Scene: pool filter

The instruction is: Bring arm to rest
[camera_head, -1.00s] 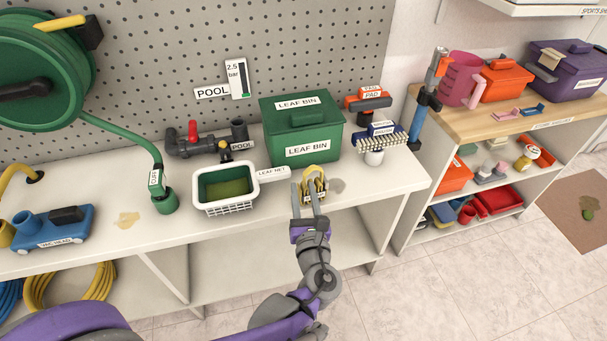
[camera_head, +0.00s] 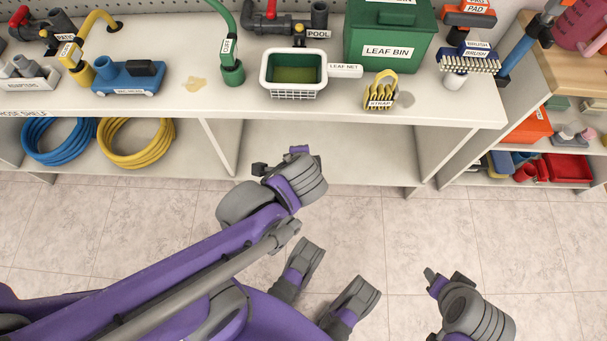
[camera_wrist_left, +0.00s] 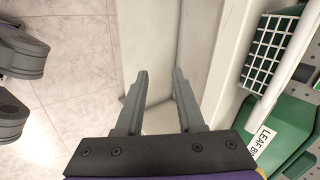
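My left gripper (camera_head: 259,169) is beside the front edge of the shelf unit, below the white basket. In the left wrist view its two fingers (camera_wrist_left: 158,78) stand apart with nothing between them. My right gripper (camera_head: 430,279) is low at the right, over the floor; its small fingertips do not show whether it is open or shut. The yellow strap piece (camera_head: 381,92) sits on the shelf top near the front edge, clear of both grippers.
The shelf top (camera_head: 190,105) holds a white basket (camera_head: 293,89), a green leaf bin (camera_head: 388,35), a brush (camera_head: 470,63) and a blue vac head (camera_head: 130,77). Hose coils (camera_head: 137,142) lie below. The tiled floor (camera_head: 400,225) in front is clear.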

